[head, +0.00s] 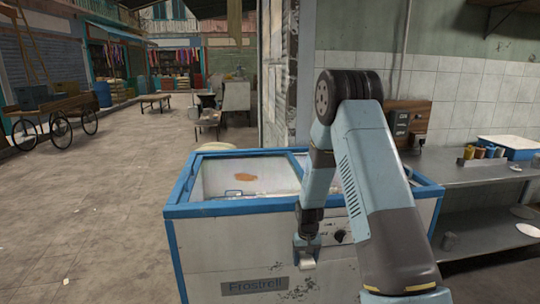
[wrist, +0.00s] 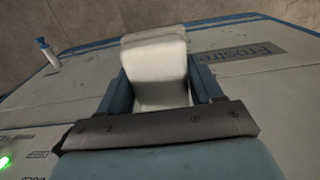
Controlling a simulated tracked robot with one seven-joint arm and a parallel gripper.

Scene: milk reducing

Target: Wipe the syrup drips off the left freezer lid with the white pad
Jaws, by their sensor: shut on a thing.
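The white pad (wrist: 155,65) is between the two blue fingers of my gripper (wrist: 158,88), which is shut on it. In the head view my gripper (head: 307,246) hangs in front of the freezer's front panel, below the blue rim, with the pad (head: 307,261) at its lower end. The freezer (head: 205,240) has a blue frame and a white, scuffed front with a name label. An orange-brown syrup patch (head: 243,177) shows on the left lid (head: 218,173). My arm hides much of the right lid. Whether the pad touches the front panel I cannot tell.
A steel counter (head: 465,172) with small jars (head: 480,152) and a blue-sided tray (head: 510,147) stands at the right. A tiled wall (head: 465,90) is behind it. The floor (head: 90,210) left of the freezer is mostly clear. A cart (head: 65,118) stands farther off.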

